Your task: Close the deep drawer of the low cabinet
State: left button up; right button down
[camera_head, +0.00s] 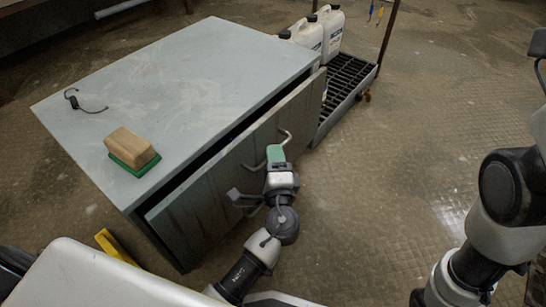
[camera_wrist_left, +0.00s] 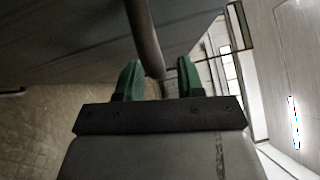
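The low grey cabinet (camera_head: 190,85) stands left of centre in the head view. Its deep drawer (camera_head: 205,202) is partly open, with a dark gap between its front and the cabinet body. A bar handle (camera_head: 286,136) sticks out from the drawer front. My left gripper (camera_head: 276,154) is at the handle, hiding part of it. In the left wrist view its green fingers (camera_wrist_left: 159,80) are spread, with the dark handle bar (camera_wrist_left: 143,35) reaching between their tips. I cannot tell whether they touch it. My right arm is at the right; its gripper is out of view.
A wooden brush with a green base (camera_head: 132,148) and a black cable (camera_head: 82,101) lie on the cabinet top. White jugs (camera_head: 328,30) stand on a dark grated rack (camera_head: 348,80) behind the cabinet. The floor to the right is mostly clear.

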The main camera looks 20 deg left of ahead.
pick_arm(q)
jog(key=shift+w+a, duration=0.2)
jog(key=shift+w, duration=0.3)
jog(key=shift+r, duration=0.1)
grip_shut()
